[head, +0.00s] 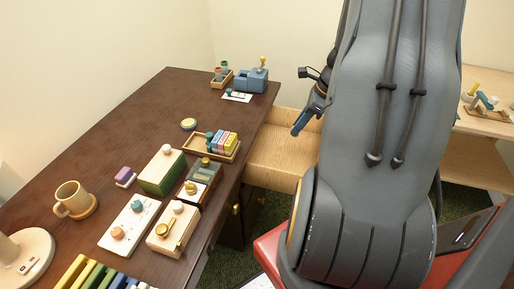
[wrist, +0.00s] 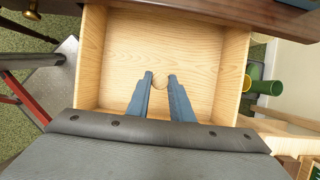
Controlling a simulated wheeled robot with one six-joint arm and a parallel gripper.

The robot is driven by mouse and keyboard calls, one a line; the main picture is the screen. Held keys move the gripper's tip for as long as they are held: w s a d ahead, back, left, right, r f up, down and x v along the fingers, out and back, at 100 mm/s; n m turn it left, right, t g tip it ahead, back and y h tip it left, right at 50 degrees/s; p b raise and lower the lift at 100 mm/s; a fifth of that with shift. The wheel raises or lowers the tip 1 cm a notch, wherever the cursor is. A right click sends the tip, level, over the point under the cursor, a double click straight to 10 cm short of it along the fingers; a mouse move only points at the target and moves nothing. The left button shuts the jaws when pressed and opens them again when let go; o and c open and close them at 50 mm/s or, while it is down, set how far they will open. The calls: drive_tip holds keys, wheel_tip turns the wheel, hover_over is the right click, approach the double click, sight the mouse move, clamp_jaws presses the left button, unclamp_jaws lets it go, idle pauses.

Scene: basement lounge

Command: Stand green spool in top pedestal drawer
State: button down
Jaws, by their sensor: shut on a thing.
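The open top drawer (head: 272,158) is pale wood and sticks out from the right side of the dark desk. Its bare floor fills the middle of the wrist view (wrist: 190,45). My gripper (head: 298,126) is over the drawer, pointing into it. In the wrist view, its two blue fingers (wrist: 160,80) are shut on a small, round, tan-topped thing (wrist: 160,84), mostly hidden between the tips. No green shows on it, so I cannot tell for sure that it is the green spool, or whether it touches the drawer floor.
The dark desk (head: 95,130) holds a mug (head: 74,199), several boxes and a wooden tray (head: 226,156) of coloured blocks near its right edge. A green cylinder (wrist: 270,88) lies outside the drawer's right wall. The drawer floor around my fingers is clear.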

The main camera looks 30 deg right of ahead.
drive_tip(key=b, duration=0.1)
approach(287, 155)
drive_tip(key=shift+w+a+f, duration=0.1)
drive_tip(key=shift+w+a, duration=0.6)
drive_tip(key=shift+a, duration=0.05)
drive_tip(key=shift+f+b, duration=0.3)
drive_tip(key=shift+f, duration=1.75)
drive_tip(key=shift+f, duration=0.1)
drive_tip(key=c, duration=1.6)
unclamp_jaws()
drive_tip(key=shift+o, duration=0.2)
